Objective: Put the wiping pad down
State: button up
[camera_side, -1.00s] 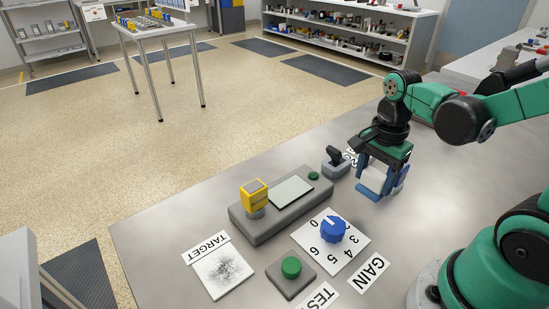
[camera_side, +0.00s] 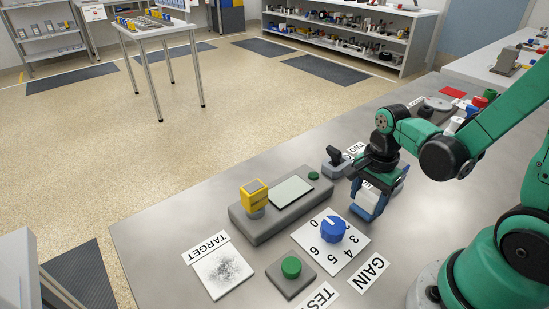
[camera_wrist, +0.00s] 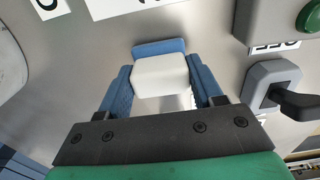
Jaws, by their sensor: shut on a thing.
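The wiping pad (camera_wrist: 160,76) is a white block with a blue part along its far edge in the wrist view. My gripper (camera_wrist: 162,84) is shut on it, with one blue finger on each side. In the side view my gripper (camera_side: 369,202) points down, low over the grey bench, just right of the gain dial. The pad shows there only in part, white between the blue fingers. I cannot tell whether its underside touches the bench.
The blue gain dial (camera_side: 332,229) stands on a white numbered card. A grey console (camera_side: 262,225) with a yellow-topped part lies left of it. A black-handled lever (camera_side: 335,160) is close behind my gripper. A green button (camera_side: 291,267) and a smudged target card (camera_side: 222,272) lie at the front.

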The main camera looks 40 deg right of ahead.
aim_at(369, 195)
jog(key=shift+f, duration=0.15)
jog(key=o, duration=1.3)
jog(key=shift+o, duration=0.2)
notch_tip(369, 195, up, 12)
jog(key=w+a+n+t, duration=0.4)
jog(key=a+n+t, duration=0.2)
jog(key=n, duration=1.2)
jog(key=shift+w+t, duration=0.15)
jog(key=shift+t, duration=0.45)
jog(key=shift+a, duration=0.1)
